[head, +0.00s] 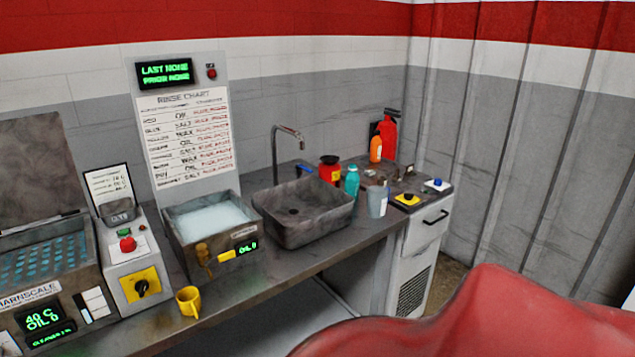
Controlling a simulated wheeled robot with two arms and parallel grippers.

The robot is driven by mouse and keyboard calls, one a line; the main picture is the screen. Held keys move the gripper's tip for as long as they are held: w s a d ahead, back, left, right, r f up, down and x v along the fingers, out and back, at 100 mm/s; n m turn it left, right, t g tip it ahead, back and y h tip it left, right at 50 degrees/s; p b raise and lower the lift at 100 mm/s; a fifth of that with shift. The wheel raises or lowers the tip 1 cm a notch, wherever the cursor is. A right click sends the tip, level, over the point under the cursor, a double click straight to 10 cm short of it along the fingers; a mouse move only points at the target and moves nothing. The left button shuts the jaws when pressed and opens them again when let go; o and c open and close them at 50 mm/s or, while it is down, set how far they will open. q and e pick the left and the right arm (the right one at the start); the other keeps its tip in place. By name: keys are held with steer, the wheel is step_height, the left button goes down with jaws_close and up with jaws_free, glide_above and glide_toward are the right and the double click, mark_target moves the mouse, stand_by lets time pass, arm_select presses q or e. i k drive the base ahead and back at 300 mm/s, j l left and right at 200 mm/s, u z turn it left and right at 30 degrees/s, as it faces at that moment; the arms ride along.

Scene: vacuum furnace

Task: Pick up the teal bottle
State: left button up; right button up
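The teal bottle (352,180) stands upright on the grey counter, right of the sink and near the wall. It is small, with a teal cap. A red container with a dark lid (330,170) stands just left of it. A grey cup (377,201) stands in front of it to the right. Neither of my grippers shows in the head view.
The grey sink (305,228) with its tall tap (276,155) lies left of the bottle. An orange bottle (376,149) and a red extinguisher (388,132) stand behind. A yellow mug (188,301) sits near the counter's front edge. A large red shape (480,320) fills the lower right.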

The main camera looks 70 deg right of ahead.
mark_target(352, 180)
steer(key=z, duration=2.35)
steer(key=l+u, duration=0.1)
steer(key=u, duration=0.5)
steer(key=i+l+u, duration=0.15)
steer(key=l+u, duration=0.15)
steer(key=l, duration=0.15)
steer(key=i+l+u, duration=0.15)
steer(key=l+u, duration=0.15)
steer(key=l, duration=0.15)
steer(key=l+u, duration=0.25)
steer(key=l, duration=0.2)
steer(key=i, duration=0.05)
